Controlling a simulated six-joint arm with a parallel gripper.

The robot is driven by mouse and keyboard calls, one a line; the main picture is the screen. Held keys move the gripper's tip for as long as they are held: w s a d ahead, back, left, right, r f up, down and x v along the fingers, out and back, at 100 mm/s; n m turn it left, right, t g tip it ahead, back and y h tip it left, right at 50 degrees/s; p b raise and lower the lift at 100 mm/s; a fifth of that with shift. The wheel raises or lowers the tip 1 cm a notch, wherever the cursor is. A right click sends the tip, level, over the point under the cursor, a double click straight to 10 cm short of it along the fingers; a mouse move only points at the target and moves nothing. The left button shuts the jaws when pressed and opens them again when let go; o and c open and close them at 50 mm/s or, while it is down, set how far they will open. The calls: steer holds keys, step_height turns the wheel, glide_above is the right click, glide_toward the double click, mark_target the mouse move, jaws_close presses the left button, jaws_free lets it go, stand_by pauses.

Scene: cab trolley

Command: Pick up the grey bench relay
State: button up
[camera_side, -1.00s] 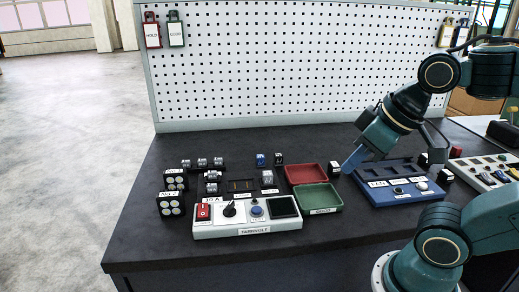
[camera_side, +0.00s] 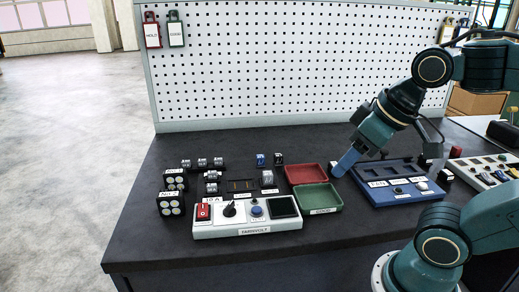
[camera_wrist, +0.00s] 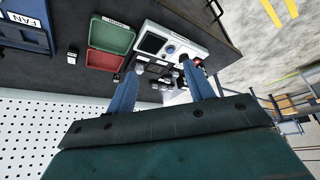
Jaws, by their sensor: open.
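My gripper (camera_side: 345,164) is open and empty, above the bench just right of the red tray. Its two blue fingers stand apart in the wrist view (camera_wrist: 162,66). Several small grey-and-black blocks stand left of the trays; a grey one (camera_side: 267,177) stands behind the tester, with others (camera_side: 211,187) further left. I cannot tell for sure which is the grey bench relay. In the wrist view the small blocks lie between and beyond the fingertips, partly hidden and too small to tell apart.
The red tray (camera_side: 306,182) and green tray (camera_side: 331,206) lie mid-bench. The white tester (camera_side: 240,229) stands in front. A blue panel (camera_side: 410,199) is right, and the pegboard (camera_side: 300,60) rises behind. The bench's left end is clear.

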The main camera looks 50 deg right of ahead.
steer(key=w+d+r+m+g, duration=0.2)
steer(key=w+m, duration=0.1)
steer(key=w, duration=0.5)
steer(key=m+g, duration=0.3)
steer(key=m, duration=0.3)
glide_above(268, 172)
steer(key=shift+w+d+f, duration=0.1)
steer(key=shift+f, duration=4.4)
steer(key=shift+w+d+f, duration=0.1)
steer(key=shift+f, duration=4.4)
steer(key=shift+f, duration=0.1)
steer(key=shift+s+a+f, duration=0.1)
steer(key=shift+a+f, duration=0.05)
steer(key=shift+f, duration=1.1)
steer(key=shift+s+a+f, duration=0.1)
steer(key=shift+f, duration=1.15)
steer(key=c, duration=1.1)
